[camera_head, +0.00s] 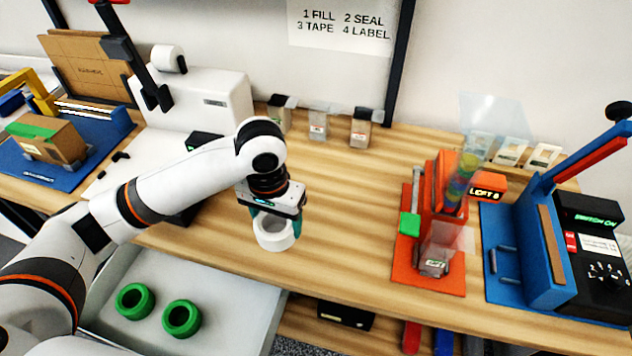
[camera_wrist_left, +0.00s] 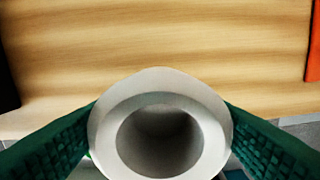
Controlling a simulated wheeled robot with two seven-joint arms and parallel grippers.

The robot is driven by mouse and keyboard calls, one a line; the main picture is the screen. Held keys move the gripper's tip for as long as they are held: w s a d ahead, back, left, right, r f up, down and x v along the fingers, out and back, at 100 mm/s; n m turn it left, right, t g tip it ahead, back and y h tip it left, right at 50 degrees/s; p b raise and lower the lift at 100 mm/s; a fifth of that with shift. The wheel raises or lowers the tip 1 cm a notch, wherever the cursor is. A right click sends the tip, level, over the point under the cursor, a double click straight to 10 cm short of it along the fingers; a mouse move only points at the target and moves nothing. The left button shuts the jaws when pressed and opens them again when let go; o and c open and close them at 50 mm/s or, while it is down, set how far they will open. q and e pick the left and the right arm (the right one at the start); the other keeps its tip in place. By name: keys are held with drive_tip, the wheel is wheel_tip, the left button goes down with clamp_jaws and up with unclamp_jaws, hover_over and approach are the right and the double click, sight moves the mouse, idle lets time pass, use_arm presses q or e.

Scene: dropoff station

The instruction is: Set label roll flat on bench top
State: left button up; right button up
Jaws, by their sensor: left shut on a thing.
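The label roll (camera_head: 274,236) is a white ring with a wide hole. My left gripper (camera_head: 273,221) is shut on it, one green finger on each side, near the front edge of the bench top (camera_head: 340,230). In the left wrist view the roll (camera_wrist_left: 160,90) sits between the green fingers with its hole facing the camera. Wood shows beyond it. I cannot tell whether its underside touches the bench. My right gripper is not in view.
An open drawer (camera_head: 250,300) below holds two green rolls (camera_head: 182,318). A red filling station (camera_head: 430,270) and a blue sealing machine (camera_head: 530,260) stand to the right. A white machine (camera_head: 215,98) is behind left. Small packets (camera_head: 361,128) line the back. Bare wood lies right of the gripper.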

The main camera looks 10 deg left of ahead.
use_arm(q)
drive_tip(key=w+d+r+m+p, duration=0.1)
drive_tip(key=w+d+r+p, duration=0.1)
drive_tip(key=w+r+p, duration=0.15)
drive_tip(key=m+p, duration=0.2)
drive_tip(key=p, duration=0.2)
hover_over(304, 227)
wheel_tip(304, 227, down, 6)
drive_tip(key=shift+f, duration=2.35)
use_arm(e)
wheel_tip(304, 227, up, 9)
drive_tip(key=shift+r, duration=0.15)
use_arm(q)
drive_tip(key=shift+f, duration=0.1)
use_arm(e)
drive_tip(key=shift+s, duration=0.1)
use_arm(q)
drive_tip(key=o, duration=1)
drive_tip(key=shift+o, duration=0.2)
